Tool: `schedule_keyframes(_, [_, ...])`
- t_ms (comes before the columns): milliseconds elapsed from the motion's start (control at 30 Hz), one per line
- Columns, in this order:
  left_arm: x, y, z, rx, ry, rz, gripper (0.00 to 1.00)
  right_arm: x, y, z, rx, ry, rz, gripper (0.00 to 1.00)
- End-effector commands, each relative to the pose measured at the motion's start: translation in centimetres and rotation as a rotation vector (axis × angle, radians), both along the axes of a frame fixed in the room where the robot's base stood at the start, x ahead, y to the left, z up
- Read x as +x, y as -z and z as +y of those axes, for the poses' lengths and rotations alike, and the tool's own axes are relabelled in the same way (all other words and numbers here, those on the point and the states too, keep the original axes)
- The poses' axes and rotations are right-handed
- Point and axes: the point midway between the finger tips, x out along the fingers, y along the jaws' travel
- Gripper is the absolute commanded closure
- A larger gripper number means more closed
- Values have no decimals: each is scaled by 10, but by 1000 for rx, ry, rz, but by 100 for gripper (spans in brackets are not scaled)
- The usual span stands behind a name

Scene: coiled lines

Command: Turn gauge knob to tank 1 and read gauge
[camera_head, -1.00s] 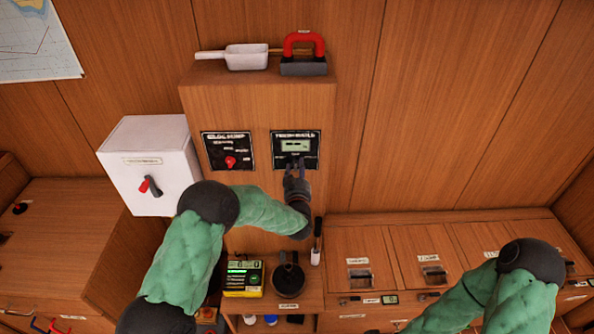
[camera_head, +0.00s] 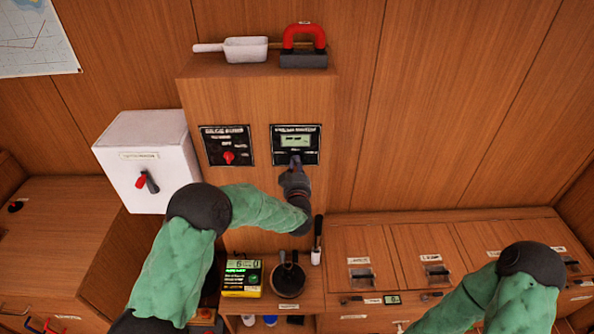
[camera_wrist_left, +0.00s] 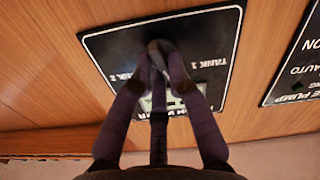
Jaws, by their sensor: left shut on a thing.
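The black gauge panel (camera_head: 311,157) with a pale display (camera_head: 294,141) is on the front of the wooden cabinet. My left gripper (camera_head: 295,163) is at the panel's lower part, just below the display. In the left wrist view its fingers (camera_wrist_left: 160,60) are shut on the gauge knob (camera_wrist_left: 156,46), which is mostly hidden between the fingertips. The panel (camera_wrist_left: 120,44) carries TANK labels around the knob. The knob's pointing direction and the display reading cannot be made out. My right arm shows at lower right, but its gripper is out of view.
A second black panel with a red knob (camera_head: 229,157) is to the left. A white box (camera_head: 143,160) with a red and black switch is further left. A scoop (camera_head: 246,50) and a red-handled block (camera_head: 304,57) sit on top.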

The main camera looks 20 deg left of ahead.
Motion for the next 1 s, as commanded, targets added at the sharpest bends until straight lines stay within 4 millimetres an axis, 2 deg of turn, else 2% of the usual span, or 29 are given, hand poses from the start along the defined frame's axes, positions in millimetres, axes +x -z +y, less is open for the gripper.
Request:
schedule_keyframes(33, [0, 4, 0, -41, -1, -14, 100, 0, 10, 0, 0, 0, 0, 60])
schedule_keyframes(100, [0, 3, 1, -99, -1, -31, 100, 0, 17, 0, 0, 0, 0, 60])
schedule_keyframes(500, [-1, 3, 2, -379, 0, -109, 100, 0, 51, 0, 0, 0, 0, 60])
schedule_keyframes(1000, [-1, 0, 2, -496, 0, -140, 100, 0, 62, 0, 0, 0, 0, 60])
